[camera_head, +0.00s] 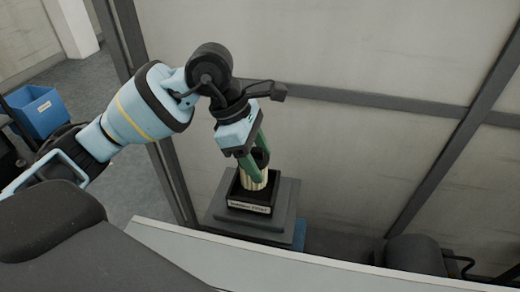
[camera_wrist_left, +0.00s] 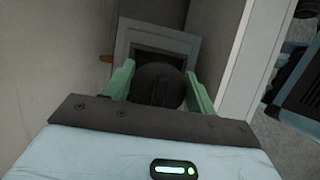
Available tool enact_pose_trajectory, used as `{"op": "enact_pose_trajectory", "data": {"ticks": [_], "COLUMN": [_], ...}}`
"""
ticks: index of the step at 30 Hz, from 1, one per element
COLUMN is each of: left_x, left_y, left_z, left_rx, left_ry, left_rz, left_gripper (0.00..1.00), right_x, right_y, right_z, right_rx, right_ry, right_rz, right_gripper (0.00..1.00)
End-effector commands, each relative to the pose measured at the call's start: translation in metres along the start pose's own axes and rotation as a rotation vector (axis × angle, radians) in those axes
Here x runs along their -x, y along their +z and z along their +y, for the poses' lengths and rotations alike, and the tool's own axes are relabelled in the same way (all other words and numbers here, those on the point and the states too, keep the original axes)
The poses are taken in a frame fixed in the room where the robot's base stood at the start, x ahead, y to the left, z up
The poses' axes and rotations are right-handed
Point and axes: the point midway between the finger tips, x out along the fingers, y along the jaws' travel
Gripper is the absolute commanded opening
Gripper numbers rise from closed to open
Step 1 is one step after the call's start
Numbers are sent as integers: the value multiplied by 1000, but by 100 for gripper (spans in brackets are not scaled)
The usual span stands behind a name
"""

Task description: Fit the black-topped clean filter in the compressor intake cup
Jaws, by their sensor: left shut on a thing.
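My left gripper (camera_head: 255,168) reaches down from the left arm, its green fingers shut on the black-topped filter (camera_head: 254,182), whose pale pleated side shows below the fingers. In the left wrist view the filter's round black top (camera_wrist_left: 158,86) sits between the two green fingers. The filter is upright, above or partly inside the square black intake cup (camera_head: 252,203), which has a white label on its front. I cannot tell how deep it sits. The cup stands on a grey stepped base (camera_head: 222,213). My right gripper is not in view.
A pale wall with dark rails (camera_head: 380,101) stands close behind the cup. A white ledge (camera_head: 290,262) runs across in front. A blue bin (camera_head: 40,112) is on the floor at the far left. A dark rounded object (camera_head: 415,255) is at the lower right.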

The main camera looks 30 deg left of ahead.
Motion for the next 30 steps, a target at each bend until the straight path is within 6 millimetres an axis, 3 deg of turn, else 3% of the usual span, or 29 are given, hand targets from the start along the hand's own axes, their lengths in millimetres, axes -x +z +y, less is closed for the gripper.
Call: {"op": "enact_pose_trajectory", "data": {"ticks": [12, 30], "left_x": [-26, -27], "left_y": [-11, -12], "left_z": [0, 0], "left_rx": [1, 0], "left_ry": [-1, 1], "left_rz": [1, 0], "left_gripper": [33, 33], "right_x": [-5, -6], "right_y": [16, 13], "right_z": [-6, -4], "right_rx": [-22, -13], "right_ry": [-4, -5], "right_rz": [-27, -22], "right_gripper": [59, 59]}}
